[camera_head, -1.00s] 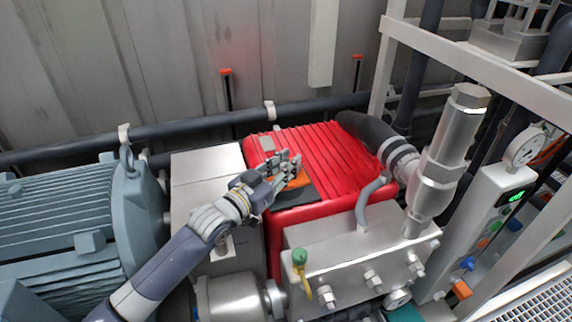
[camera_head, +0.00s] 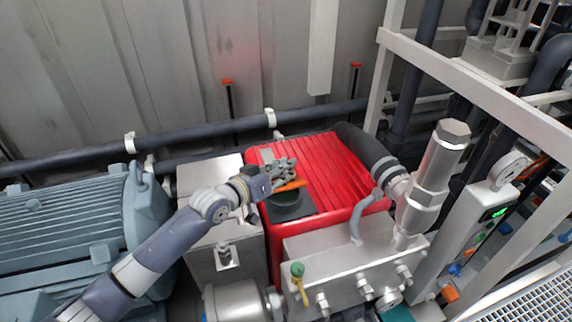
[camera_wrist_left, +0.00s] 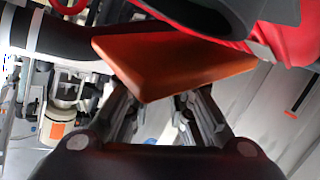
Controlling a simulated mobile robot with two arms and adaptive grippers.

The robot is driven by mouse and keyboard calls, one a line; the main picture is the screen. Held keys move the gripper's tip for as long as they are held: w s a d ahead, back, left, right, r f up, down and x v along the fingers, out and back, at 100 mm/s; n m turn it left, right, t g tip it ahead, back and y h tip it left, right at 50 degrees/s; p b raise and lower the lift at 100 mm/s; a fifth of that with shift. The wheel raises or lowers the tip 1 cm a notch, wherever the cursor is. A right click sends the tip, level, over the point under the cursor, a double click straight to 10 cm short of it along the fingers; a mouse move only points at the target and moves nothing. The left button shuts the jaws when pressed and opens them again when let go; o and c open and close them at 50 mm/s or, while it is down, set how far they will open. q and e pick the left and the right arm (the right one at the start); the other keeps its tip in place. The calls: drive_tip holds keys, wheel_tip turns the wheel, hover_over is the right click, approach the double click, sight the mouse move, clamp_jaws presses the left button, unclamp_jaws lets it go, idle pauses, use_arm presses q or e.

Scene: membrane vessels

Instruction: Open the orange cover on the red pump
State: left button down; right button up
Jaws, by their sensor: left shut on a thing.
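The red pump (camera_head: 335,165) has a ribbed red housing and stands in the middle of the head view. The orange cover (camera_head: 292,186) shows as a thin tilted edge above a dark round opening (camera_head: 284,201) in the dark plate on the pump. My left gripper (camera_head: 284,173) is at the cover's far side and is shut on it. The gripper hides part of the cover. In the left wrist view the cover (camera_wrist_left: 165,62) fills the space beyond the two fingers (camera_wrist_left: 162,105). My right gripper is not in view.
A grey-blue motor (camera_head: 75,225) stands at the left. A silver box (camera_head: 215,180) lies under my left arm. A metal valve block (camera_head: 345,270) with a green-topped fitting (camera_head: 297,270) is in front of the pump. Pipes and a white frame (camera_head: 460,70) close off the right.

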use_arm(q)
drive_tip(key=shift+w+a+r+n+g+p, duration=0.15)
drive_tip(key=shift+w+a+n+g+p, duration=0.15)
drive_tip(key=shift+w+n+g+p, duration=0.25)
drive_tip(key=shift+s, duration=0.1)
